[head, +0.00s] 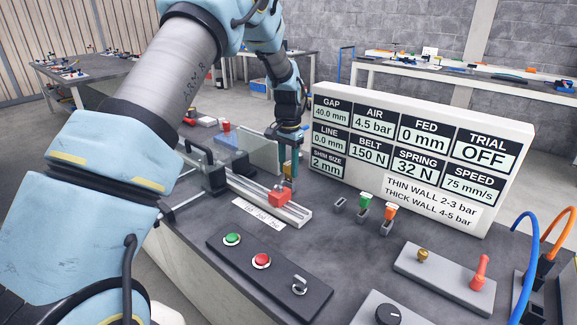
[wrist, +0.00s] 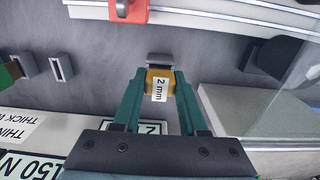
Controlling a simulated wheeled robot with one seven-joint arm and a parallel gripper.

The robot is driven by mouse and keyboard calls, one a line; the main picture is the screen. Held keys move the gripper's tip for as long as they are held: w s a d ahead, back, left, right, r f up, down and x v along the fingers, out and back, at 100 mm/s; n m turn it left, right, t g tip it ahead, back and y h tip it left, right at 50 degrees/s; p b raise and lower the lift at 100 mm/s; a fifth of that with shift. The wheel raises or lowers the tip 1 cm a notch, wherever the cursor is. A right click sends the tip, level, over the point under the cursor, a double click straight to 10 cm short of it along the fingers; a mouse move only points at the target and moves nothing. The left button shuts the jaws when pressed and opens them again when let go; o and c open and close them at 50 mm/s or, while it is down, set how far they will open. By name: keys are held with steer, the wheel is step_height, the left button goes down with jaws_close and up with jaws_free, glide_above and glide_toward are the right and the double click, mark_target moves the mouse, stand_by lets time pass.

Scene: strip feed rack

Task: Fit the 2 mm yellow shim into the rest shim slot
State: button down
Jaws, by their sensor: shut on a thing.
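My gripper (head: 290,170) is shut on the yellow shim, which bears a "2 mm" label. In the wrist view the green fingers (wrist: 160,88) grip the yellow shim (wrist: 158,84) from both sides. A small grey slot (wrist: 158,58) shows just past the shim's far end, in line with it. I cannot tell whether the shim enters this slot or stands above it. In the head view the yellow shim (head: 287,170) is upright between the fingers, behind the red block (head: 280,198), and the slot there is hidden.
An empty grey holder (head: 340,204) stands to the right, beside holders with a green shim (head: 366,200) and an orange shim (head: 389,212). The red block sits on a metal rail (head: 245,187). The white readout board (head: 410,150) stands close behind; "SHIM SIZE" reads 2 mm.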

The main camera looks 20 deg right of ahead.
steer(key=shift+f+b, duration=0.35)
steer(key=shift+f, duration=0.4)
steer(key=shift+c, duration=1.8)
jaws_free()
step_height(320, 180, up, 11)
steer(key=b, duration=0.3)
steer(key=shift+f, duration=0.1)
